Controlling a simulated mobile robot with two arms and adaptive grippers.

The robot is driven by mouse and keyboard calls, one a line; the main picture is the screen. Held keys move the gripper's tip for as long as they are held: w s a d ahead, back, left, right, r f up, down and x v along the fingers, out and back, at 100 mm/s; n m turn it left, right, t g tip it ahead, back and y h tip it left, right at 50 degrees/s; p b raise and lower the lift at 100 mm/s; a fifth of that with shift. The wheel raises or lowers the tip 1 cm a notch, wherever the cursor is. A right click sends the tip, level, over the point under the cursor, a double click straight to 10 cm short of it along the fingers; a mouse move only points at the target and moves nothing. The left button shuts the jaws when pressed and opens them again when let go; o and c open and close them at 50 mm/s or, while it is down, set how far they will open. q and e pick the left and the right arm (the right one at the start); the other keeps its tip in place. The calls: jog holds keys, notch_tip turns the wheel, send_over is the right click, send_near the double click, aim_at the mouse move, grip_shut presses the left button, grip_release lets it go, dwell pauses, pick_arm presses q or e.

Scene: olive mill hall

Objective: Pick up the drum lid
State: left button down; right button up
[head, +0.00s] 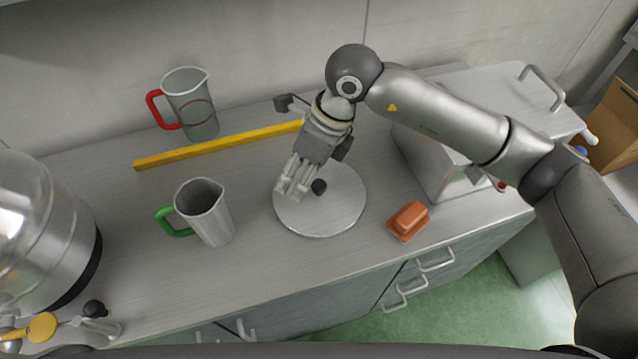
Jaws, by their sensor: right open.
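The drum lid (335,213) is a flat round grey metal disc with a small black knob (319,187). It lies on the steel counter near the middle of the head view. My right gripper (293,188) is open and points down over the left part of the lid. Its fingertips appear just left of the knob, with nothing held between them. I cannot tell whether they touch the lid. The gripper hides part of the lid's far left side. My left gripper is not in view.
A green-handled metal jug (206,214) stands left of the lid, and a red-handled jug (192,110) behind. A yellow bar (200,149) lies behind the lid. An orange brush-like block (408,222) and a steel box (432,165) are right. A steel drum (40,225) stands far left.

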jog(key=t+h, duration=0.1)
jog(key=h, duration=0.1)
send_over(320, 185)
jog(key=shift+s+d, duration=0.25)
jog(key=shift+d, duration=0.05)
jog(key=shift+w+d+f+h, duration=0.15)
jog(key=shift+d+f+h, duration=0.15)
jog(key=shift+h, duration=0.1)
jog(key=f, duration=0.1)
jog(key=f+p, duration=0.1)
jog(key=f, duration=0.3)
jog(key=shift+a, duration=0.4)
jog(key=f+p, duration=0.2)
jog(key=f, duration=0.2)
jog(key=shift+w+a+p, duration=0.1)
jog(key=shift+a+p, duration=0.15)
jog(key=shift+p, duration=0.15)
jog(key=shift+w+a+f, duration=0.1)
jog(key=shift+f, duration=0.45)
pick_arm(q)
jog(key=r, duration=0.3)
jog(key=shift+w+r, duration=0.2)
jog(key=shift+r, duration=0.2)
pick_arm(e)
grip_shut()
